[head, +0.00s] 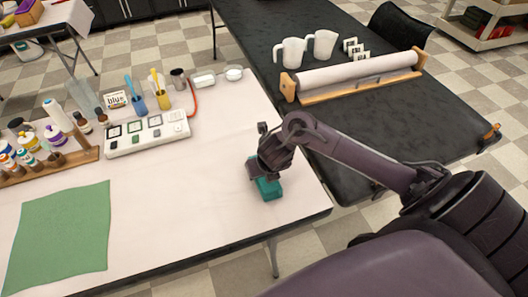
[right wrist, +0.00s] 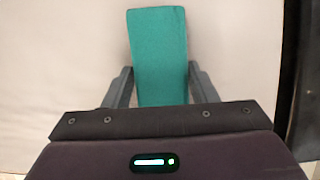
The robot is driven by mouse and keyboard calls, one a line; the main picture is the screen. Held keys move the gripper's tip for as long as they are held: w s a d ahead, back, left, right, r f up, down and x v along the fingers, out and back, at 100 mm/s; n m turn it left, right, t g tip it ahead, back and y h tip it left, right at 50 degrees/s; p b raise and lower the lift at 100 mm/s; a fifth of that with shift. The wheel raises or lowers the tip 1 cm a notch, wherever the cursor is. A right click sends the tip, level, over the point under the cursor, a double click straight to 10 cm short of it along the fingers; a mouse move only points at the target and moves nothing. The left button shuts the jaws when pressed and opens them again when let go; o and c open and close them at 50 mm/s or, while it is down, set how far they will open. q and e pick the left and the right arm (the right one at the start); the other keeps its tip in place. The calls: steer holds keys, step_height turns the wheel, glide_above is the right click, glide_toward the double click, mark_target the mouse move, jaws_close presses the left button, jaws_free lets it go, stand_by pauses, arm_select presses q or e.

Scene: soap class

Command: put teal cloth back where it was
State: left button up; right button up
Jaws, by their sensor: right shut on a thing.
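The teal cloth (head: 267,188) is a small folded block at the right end of the white-covered table. It also shows in the right wrist view (right wrist: 158,52), reaching out beyond the fingers. My right gripper (head: 262,172) is shut on it, with one finger at each side in the right wrist view (right wrist: 160,90). The cloth is at or just above the table; I cannot tell if it touches. My left gripper does not show.
A green mat (head: 60,235) lies at the table's left front. A white tray with swatches (head: 147,135), cups with brushes (head: 163,98) and a wooden bottle rack (head: 50,167) stand further back. A black table (head: 400,120) with a paper roll (head: 350,72) is at right. The table's middle is clear.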

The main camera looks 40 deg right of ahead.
steer(key=o, duration=0.9)
steer(key=shift+o, duration=0.2)
steer(key=p+v, duration=0.6)
steer(key=v, duration=0.6)
